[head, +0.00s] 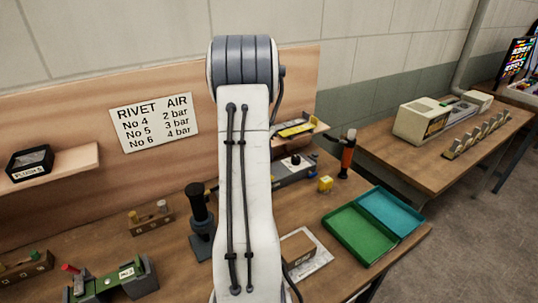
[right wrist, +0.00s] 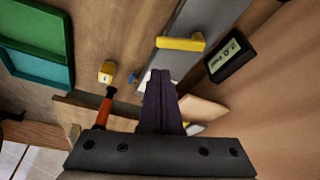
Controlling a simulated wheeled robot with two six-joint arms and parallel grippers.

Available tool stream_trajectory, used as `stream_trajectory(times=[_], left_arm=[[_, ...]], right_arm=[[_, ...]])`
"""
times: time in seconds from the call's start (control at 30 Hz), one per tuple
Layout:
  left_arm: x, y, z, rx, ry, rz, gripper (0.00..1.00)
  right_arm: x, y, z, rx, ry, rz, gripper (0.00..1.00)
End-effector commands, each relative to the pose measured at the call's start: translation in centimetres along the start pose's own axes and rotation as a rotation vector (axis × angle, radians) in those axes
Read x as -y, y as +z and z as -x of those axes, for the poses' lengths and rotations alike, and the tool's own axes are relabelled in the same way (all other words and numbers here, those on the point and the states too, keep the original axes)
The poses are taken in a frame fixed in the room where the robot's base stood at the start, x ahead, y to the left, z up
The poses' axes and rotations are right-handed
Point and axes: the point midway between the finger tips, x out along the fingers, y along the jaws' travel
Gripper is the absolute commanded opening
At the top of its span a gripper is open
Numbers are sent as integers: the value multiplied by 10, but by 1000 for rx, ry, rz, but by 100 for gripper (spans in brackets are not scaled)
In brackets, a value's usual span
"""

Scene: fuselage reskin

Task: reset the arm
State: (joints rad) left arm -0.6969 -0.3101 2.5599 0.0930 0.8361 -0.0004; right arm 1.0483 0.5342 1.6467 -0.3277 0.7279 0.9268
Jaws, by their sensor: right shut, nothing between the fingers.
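One of my own white arm links with black cables rises through the middle of the head view and hides part of the bench behind it. No gripper fingers can be made out there. In the right wrist view my right gripper (right wrist: 158,80) has its dark fingers pressed together, empty, over the workbench. A grey device with a yellow handle (right wrist: 181,43) lies just beyond the fingertips. An orange-handled tool (right wrist: 103,108) and a small yellow block (right wrist: 106,72) are to the left of the fingers. My left gripper is in neither view.
The workbench (head: 170,270) holds a black upright stand (head: 200,220), a green tray (head: 358,234) joined to a teal one (head: 390,209), and a green fixture (head: 115,283). A wooden back panel (head: 60,110) with a rivet sign (head: 154,119) stands behind. A shelf (head: 75,165) juts out left.

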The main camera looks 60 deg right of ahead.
Motion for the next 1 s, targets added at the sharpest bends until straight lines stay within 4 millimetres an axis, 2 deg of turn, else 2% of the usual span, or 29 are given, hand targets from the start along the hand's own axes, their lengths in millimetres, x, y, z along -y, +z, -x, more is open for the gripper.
stream_trajectory(times=[0.5, 0.57, 0.63, 0.67, 0.77, 0.87, 0.9, 0.97, 1.0], left_arm=[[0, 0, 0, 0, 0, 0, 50], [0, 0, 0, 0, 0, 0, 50], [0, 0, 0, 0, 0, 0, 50], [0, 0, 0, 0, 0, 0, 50], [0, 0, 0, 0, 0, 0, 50], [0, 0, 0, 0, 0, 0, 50], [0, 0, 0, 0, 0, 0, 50], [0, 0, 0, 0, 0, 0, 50], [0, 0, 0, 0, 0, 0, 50]], right_arm=[[1, 0, 0, 0, -1, 2, 0], [4, 5, 2, 1, -5, 15, 0], [16, 18, 10, 6, -17, 58, 0], [23, 27, 15, 9, -25, 87, 0], [52, 73, 39, 29, -63, 228, 0], [79, 137, 71, 53, -113, 420, 0], [86, 165, 83, 62, -133, 501, 0], [92, 207, 102, 78, -162, 625, 0], [93, 235, 115, 88, -182, 709, 0]])
